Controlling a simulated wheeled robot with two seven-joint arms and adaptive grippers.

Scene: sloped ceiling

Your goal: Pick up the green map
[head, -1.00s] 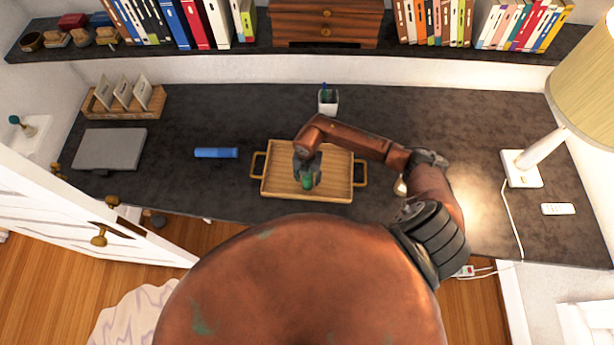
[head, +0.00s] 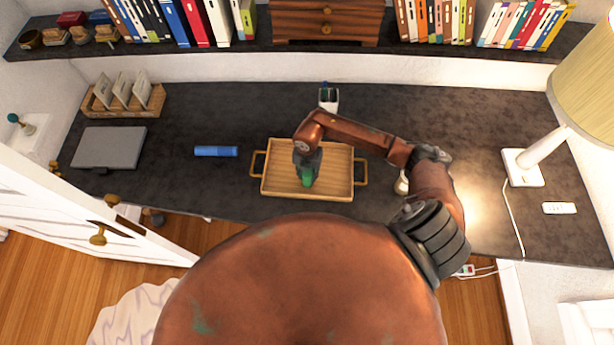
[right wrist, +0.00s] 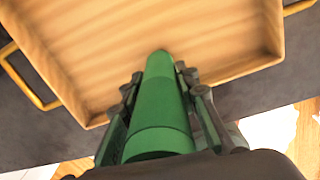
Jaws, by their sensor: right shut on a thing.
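The green map (head: 307,177) is a rolled green tube. My right gripper (head: 306,170) is shut on it, over the wooden tray (head: 277,184). In the right wrist view the green map (right wrist: 163,105) runs lengthwise between the two fingers of the right gripper (right wrist: 160,100). The tray floor (right wrist: 100,45) shows behind its far end. I cannot tell whether the map touches the tray. My left gripper is not in view.
A blue roll (head: 216,151) lies left of the tray on the dark desk (head: 235,115). A grey laptop (head: 108,148) is farther left. A pen cup (head: 328,99) stands behind the tray. A lamp (head: 540,155) stands at the right.

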